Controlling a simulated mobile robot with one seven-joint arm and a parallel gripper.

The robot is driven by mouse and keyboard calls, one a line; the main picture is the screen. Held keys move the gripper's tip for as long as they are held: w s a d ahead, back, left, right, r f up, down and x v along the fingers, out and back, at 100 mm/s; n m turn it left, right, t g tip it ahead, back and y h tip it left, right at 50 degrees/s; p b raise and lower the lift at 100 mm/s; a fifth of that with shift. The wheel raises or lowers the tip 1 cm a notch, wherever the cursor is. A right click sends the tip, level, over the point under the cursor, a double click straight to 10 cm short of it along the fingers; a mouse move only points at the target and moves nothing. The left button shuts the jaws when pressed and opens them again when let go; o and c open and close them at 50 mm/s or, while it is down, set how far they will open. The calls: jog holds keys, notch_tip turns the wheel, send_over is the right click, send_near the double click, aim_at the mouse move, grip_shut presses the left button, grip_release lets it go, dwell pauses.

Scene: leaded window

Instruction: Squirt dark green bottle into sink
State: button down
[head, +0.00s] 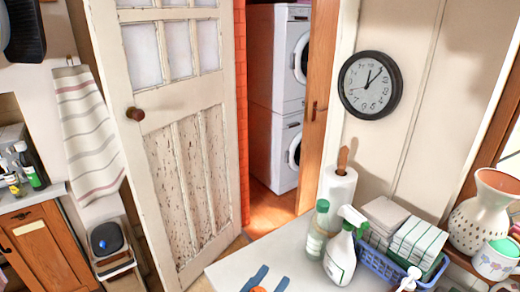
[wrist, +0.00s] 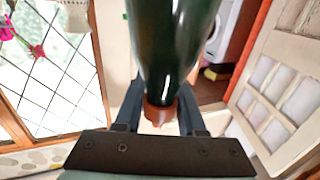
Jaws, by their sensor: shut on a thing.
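In the wrist view a dark green bottle (wrist: 172,45) fills the upper middle. Its reddish-brown cap or neck end (wrist: 160,112) points toward my gripper's palm. My gripper (wrist: 160,98) is shut on the bottle near that end, with one dark finger on each side. The top of the bottle is cut off by the frame edge. No sink can be made out in either view.
A white counter (head: 225,270) carries a spray bottle (head: 341,255), a green-capped bottle (head: 318,230), a paper roll (head: 336,190) and a blue basket (head: 378,262). A panelled door (head: 190,130) stands open before washing machines (head: 280,60). A leaded window (wrist: 60,75) is left in the wrist view.

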jog(key=s+a+f+n+y, duration=0.1)
jog(key=f, duration=0.2)
jog(key=s+f+t+y, duration=0.1)
jog(key=s+f, duration=0.1)
jog(key=f, duration=0.2)
jog(key=s+a+f+n+y, duration=0.1)
jog(key=f, duration=0.3)
jog(key=shift+s+a+f+n+t, duration=0.25)
jog(key=shift+s+a+n+t, duration=0.05)
jog(key=shift+s+t, duration=0.1)
jog(key=s+f+n+y, duration=0.2)
jog(key=f+y, duration=0.1)
jog(key=f, duration=0.2)
jog(key=s+d+f+n+t+y+b, duration=0.1)
jog(key=s+f+n+y, duration=0.1)
jog(key=s+f+y, duration=0.1)
jog(key=shift+s+d+f+y, duration=0.25)
jog(key=shift+f+y, duration=0.15)
jog(key=shift+f, duration=0.45)
jog(key=shift+r, duration=0.2)
